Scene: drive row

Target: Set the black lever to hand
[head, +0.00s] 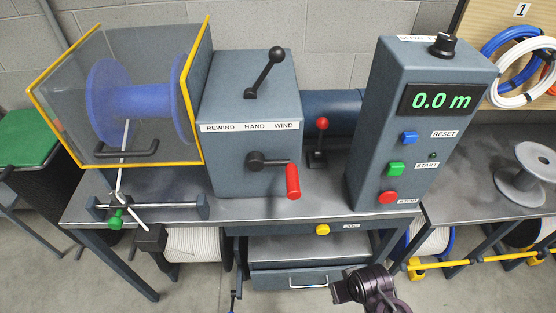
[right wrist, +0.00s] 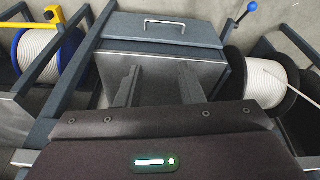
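The black lever (head: 264,73) stands on top of the grey gearbox (head: 228,130) in the head view. It tilts up and to the right, its round black knob over the right part of the box, toward the WIND end of the label. The label strip (head: 250,127) reads REWIND, HAND, WIND from left to right. My right gripper (head: 347,289) is low at the bottom of the head view, in front of the bench and well away from the lever. In the right wrist view its two fingers (right wrist: 158,75) are apart with nothing between them. My left gripper is not in view.
A red-handled crank (head: 292,181) sticks out of the gearbox front. A short red-knobbed lever (head: 321,126) stands to its right, then a control post (head: 412,120) reading 0.0 m. A guarded blue spool (head: 110,95) is at left. A drawer (head: 310,280) is below.

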